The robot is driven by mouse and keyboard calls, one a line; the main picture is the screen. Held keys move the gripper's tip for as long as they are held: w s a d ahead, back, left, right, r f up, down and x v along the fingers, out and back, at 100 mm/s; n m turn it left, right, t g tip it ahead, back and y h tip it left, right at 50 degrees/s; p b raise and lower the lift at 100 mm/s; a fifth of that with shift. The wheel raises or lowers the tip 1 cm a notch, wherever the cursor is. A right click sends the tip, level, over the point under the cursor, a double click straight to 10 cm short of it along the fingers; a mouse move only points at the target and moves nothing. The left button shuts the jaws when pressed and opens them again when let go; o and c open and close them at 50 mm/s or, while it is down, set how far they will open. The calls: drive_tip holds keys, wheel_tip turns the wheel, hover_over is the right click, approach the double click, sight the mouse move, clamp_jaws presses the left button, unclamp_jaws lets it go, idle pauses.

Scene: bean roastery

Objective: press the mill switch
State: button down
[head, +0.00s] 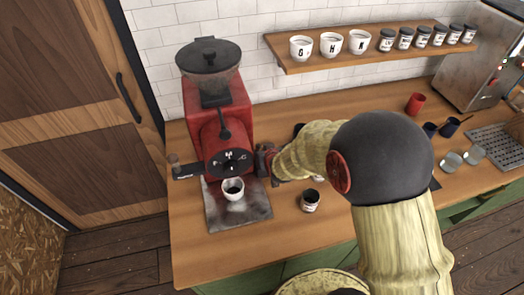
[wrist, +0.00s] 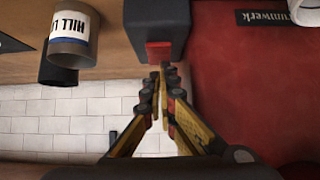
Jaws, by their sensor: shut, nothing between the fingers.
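The red mill (head: 215,125) with its dark hopper stands on the counter at the left in the head view. Its red side fills the right of the wrist view (wrist: 245,85). The mill switch (wrist: 158,52) is a small red block on a dark grey box (wrist: 160,22) beside the mill body. My gripper (wrist: 164,72) is shut and empty, its fingertips right at the switch. Whether they touch it I cannot tell. In the head view my arm reaches to the mill's right side and hides most of the gripper and the switch.
A white cup (head: 233,190) stands on a metal plate (head: 240,214) before the mill. A labelled jar (head: 310,203) stands right of the plate. A wall shelf (head: 350,57) holds cups and several jars. A red cup (head: 415,104) and a steel machine (head: 480,60) stand farther right.

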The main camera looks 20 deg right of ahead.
drive_tip(key=shift+w+f, duration=0.1)
drive_tip(key=shift+f, duration=0.15)
drive_tip(key=shift+s, duration=0.2)
drive_tip(key=shift+s+f, duration=0.15)
drive_tip(key=shift+s, duration=0.6)
